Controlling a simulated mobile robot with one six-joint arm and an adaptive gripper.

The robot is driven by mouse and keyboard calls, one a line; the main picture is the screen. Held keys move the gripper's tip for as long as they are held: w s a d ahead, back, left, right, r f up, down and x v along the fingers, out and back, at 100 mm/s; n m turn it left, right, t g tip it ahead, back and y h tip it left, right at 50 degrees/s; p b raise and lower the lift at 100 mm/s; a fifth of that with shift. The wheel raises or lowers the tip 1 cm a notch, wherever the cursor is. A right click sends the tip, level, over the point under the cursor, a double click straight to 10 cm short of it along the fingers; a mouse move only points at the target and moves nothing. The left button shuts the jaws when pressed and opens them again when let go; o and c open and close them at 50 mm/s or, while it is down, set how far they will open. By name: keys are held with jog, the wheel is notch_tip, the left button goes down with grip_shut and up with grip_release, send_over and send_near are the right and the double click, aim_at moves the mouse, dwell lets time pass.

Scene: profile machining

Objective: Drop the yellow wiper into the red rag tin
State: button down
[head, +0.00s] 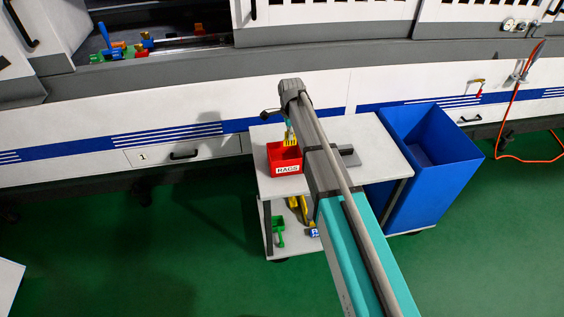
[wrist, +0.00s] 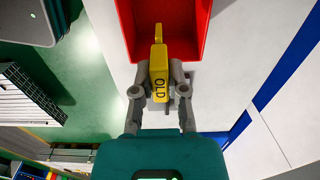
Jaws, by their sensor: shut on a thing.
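The yellow wiper (wrist: 158,60), marked OLD, is in my gripper (wrist: 159,92), which is shut on it with a finger on each side. In the wrist view its far end overlaps the opening of the red rag tin (wrist: 127,22). In the head view the tin, labelled RAGS (head: 287,170), stands on the light cart top (head: 370,140), and the wiper (head: 290,140) shows at its back edge, below the end of my arm. I cannot tell how high the wiper is above the tin. The tin's visible inside looks empty in the wrist view.
A large blue bin (head: 405,205) stands right of the cart. A grey item (head: 348,156) lies on the cart top. The lower shelf holds a green item (head: 278,230) and yellow items. The white machine front (head: 70,135) runs behind. Green floor is open at left.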

jog(key=shift+f+b, duration=2.7)
jog(key=shift+f, duration=0.15)
jog(key=c, duration=0.6)
grip_release()
jog(key=shift+w, duration=0.1)
jog(key=s+d+r+n+p, duration=0.3)
jog(key=s+d+n, duration=0.2)
jog(key=s+d, duration=0.2)
jog(key=s+d+r+n+p, duration=0.3)
jog(key=s+d+n, duration=0.2)
jog(key=s, duration=0.5)
jog(key=s+d+r+n+p, duration=0.3)
jog(key=s+d+n, duration=0.1)
jog(key=s+d, duration=0.5)
jog(key=shift+d+r+n, duration=0.2)
jog(key=shift+d+n, duration=0.2)
jog(key=shift+d, duration=0.1)
jog(key=shift+w, duration=0.1)
